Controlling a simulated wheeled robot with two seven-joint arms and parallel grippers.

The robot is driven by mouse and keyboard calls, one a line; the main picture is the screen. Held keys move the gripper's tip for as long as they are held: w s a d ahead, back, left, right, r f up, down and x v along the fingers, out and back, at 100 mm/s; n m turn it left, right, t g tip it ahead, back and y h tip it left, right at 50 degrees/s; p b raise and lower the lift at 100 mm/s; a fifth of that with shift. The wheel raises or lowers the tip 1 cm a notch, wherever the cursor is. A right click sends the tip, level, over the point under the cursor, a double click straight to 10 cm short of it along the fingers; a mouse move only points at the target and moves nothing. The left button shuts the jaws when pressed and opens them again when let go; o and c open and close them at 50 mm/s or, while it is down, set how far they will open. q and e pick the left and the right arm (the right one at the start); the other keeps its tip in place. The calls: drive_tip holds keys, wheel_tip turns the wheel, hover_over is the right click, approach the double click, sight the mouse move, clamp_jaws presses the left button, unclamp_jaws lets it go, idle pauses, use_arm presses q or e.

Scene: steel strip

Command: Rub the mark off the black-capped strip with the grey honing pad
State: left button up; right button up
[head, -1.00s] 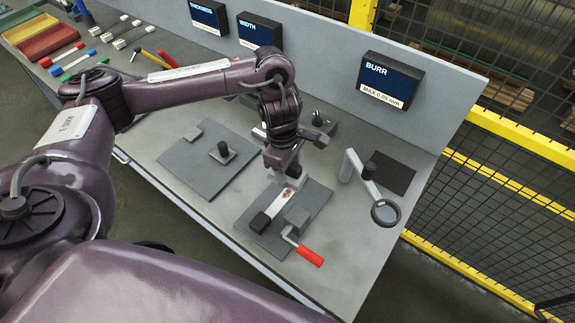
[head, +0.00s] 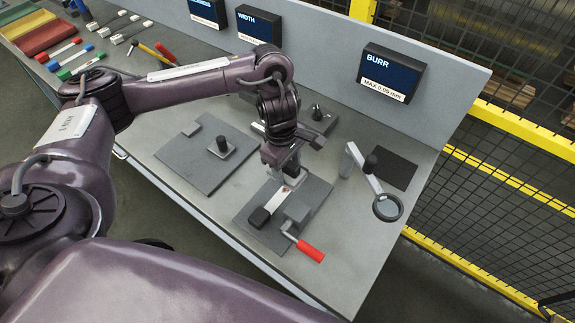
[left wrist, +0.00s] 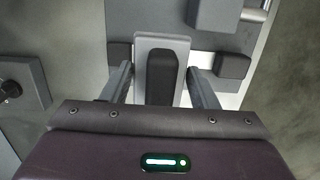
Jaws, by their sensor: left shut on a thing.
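The black-capped strip (head: 272,205) lies on a dark grey plate, with its black cap (head: 259,218) at the near end. A small reddish-brown mark (head: 285,189) shows on the strip, just on the near side of my left gripper (head: 289,172). My left gripper is shut on the grey honing pad, whose pale plate and black grip (left wrist: 161,76) show between the fingers in the left wrist view. The pad is over the far part of the strip; I cannot tell whether it touches. The strip's far end is hidden. My right gripper is out of view.
A grey clamp block (head: 298,211) with a red handle (head: 310,250) stands beside the strip. A magnifier (head: 387,207) and a dark mat (head: 396,168) are at the right. Another plate with a black knob (head: 221,143) is at the left. The burr display (head: 390,74) stands behind.

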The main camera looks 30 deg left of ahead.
use_arm(q)
drive_tip(key=shift+f+b, duration=2.25)
drive_tip(key=shift+f, duration=0.45)
drive_tip(key=shift+f+b, duration=0.4)
drive_tip(key=shift+a, duration=0.1)
drive_tip(key=shift+w+a, duration=0.15)
drive_tip(key=shift+a, duration=0.65)
drive_tip(key=shift+s+d, duration=0.15)
drive_tip(key=shift+d, duration=0.8)
drive_tip(key=shift+s+d, duration=0.1)
drive_tip(key=shift+d, duration=0.8)
drive_tip(key=shift+a, duration=0.15)
